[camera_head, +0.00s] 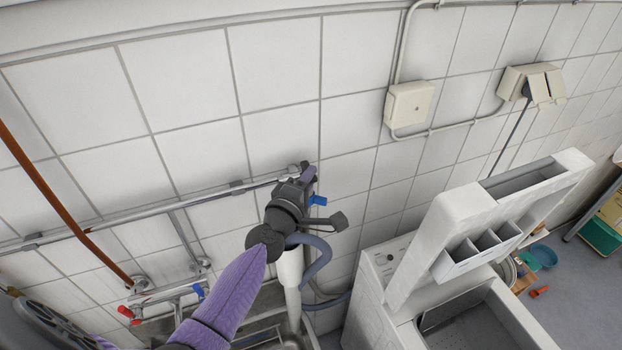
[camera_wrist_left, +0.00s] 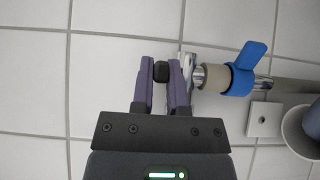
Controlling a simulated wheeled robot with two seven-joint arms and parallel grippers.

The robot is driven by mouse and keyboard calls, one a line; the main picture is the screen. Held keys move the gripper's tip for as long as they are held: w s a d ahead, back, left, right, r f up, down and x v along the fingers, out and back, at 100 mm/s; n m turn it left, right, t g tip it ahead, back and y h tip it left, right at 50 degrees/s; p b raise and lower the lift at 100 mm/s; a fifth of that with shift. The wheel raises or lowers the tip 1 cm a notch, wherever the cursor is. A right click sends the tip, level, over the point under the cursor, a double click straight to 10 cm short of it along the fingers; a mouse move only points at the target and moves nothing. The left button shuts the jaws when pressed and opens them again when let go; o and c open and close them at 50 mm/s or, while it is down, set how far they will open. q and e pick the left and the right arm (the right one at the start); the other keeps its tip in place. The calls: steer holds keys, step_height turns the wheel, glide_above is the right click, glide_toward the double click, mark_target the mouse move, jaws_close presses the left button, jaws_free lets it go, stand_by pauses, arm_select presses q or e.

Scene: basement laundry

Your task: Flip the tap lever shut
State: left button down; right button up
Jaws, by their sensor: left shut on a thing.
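My left gripper (camera_head: 306,178) is up at the wall pipe, above the sink. In the left wrist view its purple fingers (camera_wrist_left: 160,75) are closed on a small black piece, probably a knob or lever end (camera_wrist_left: 161,71). A bright metal part touches or sits just beside the right finger. The blue lever (camera_wrist_left: 245,68) is right of the fingers and apart from them, on a metal pipe with a beige collar (camera_wrist_left: 213,78). Its blue also shows in the head view (camera_head: 318,200), right of the gripper. My arm and wrist hide much of the tap in the head view. My right gripper is not in view.
A sink tap with red (camera_head: 126,312) and blue handles stands at the lower left. A grey hose (camera_head: 322,258) loops below the gripper. An open white washing machine (camera_head: 372,305) stands to the right. The tiled wall (camera_head: 180,80) is close behind; pipes run along it.

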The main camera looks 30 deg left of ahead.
arm_select(q)
steer(key=c, duration=0.9)
jaws_free()
steer(key=s, duration=1)
steer(key=shift+d, duration=0.2)
